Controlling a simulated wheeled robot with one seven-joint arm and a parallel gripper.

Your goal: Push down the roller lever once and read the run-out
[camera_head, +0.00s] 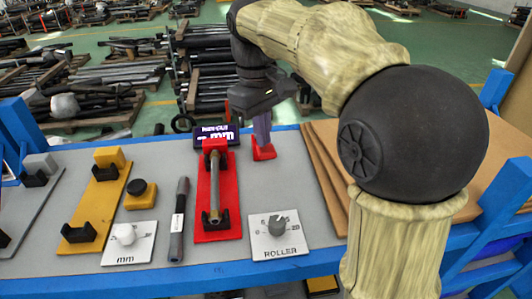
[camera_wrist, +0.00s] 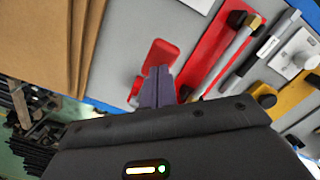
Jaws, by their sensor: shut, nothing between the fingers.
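My gripper (camera_head: 262,140) is shut and empty, with its fingers pointing down at the small red lever (camera_head: 264,153) behind and right of the red stand. In the wrist view the closed purple fingers (camera_wrist: 158,72) overlap the red lever (camera_wrist: 162,52) and hide part of it; I cannot tell whether they touch. The red stand (camera_head: 229,200) bears a slim metal shaft (camera_head: 214,183) along its length. A dark display (camera_head: 231,131) behind the stand reads "RUN-OUT" above "mm"; the value is too small to read surely. A white plate labelled "ROLLER" (camera_head: 293,243) carries a grey knob (camera_head: 278,225).
A yellow stand (camera_head: 98,205), a black button on a yellow base (camera_head: 140,194), a white "mm" dial plate (camera_head: 141,252) and a dark pen-like tool (camera_head: 179,220) lie to the left. Blue rails edge the grey table.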

